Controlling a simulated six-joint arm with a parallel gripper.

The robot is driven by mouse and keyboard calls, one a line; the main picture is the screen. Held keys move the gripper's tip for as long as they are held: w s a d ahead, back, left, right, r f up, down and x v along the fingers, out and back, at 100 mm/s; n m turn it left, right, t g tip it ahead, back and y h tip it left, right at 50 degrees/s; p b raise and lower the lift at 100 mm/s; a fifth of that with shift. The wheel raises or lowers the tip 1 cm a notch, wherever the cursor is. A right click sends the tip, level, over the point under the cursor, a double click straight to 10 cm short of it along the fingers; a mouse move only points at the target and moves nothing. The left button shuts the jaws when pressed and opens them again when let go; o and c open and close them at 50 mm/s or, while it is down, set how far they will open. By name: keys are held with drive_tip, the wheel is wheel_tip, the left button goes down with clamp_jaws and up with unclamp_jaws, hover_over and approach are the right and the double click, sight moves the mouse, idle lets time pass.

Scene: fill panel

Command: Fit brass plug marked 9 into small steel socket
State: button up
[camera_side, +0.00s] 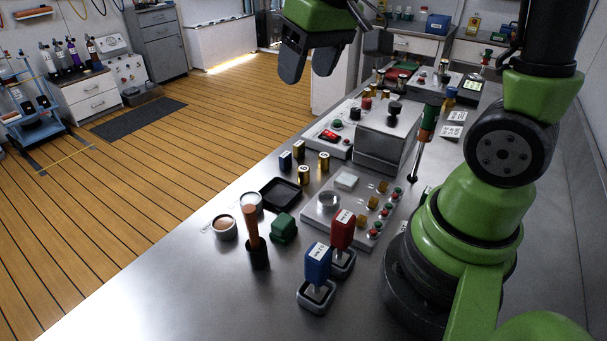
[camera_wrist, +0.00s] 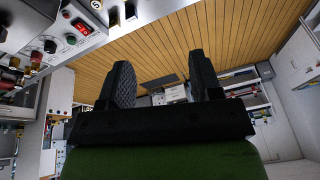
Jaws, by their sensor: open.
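My gripper (camera_side: 309,66) hangs high at the top of the side view, open and empty. In the wrist view its two dark fingers (camera_wrist: 160,72) stand apart with nothing between them. Two small brass plugs stand upright on the steel bench: a front one (camera_side: 304,174) and a right one (camera_side: 323,163). Their labels are too small to tell which is marked 9.
A black tray (camera_side: 281,193), a green block (camera_side: 284,228), an orange-handled tool (camera_side: 252,232) and round containers (camera_side: 224,227) stand nearby. Blue (camera_side: 318,262) and red (camera_side: 342,229) labelled pieces stand in front. A metal box (camera_side: 388,135) rises behind the panel. The front left bench is clear.

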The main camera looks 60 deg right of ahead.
drive_tip(key=w+d+f+n+g, duration=0.1)
drive_tip(key=w+d+f, duration=0.2)
drive_tip(key=f, duration=0.2)
drive_tip(key=w+d+f+g, duration=0.2)
drive_tip(key=d+f, duration=0.1)
drive_tip(key=f, duration=0.2)
hover_over(304, 169)
drive_tip(key=shift+n+g, duration=0.3)
drive_tip(key=f, duration=0.9)
drive_tip(key=shift+d+f, duration=0.1)
drive_tip(key=shift+d, duration=0.3)
drive_tip(key=f, duration=0.5)
drive_tip(key=shift+a+f, duration=0.3)
drive_tip(key=shift+a, duration=0.05)
drive_tip(key=shift+c, duration=0.4)
drive_tip(key=c, duration=1)
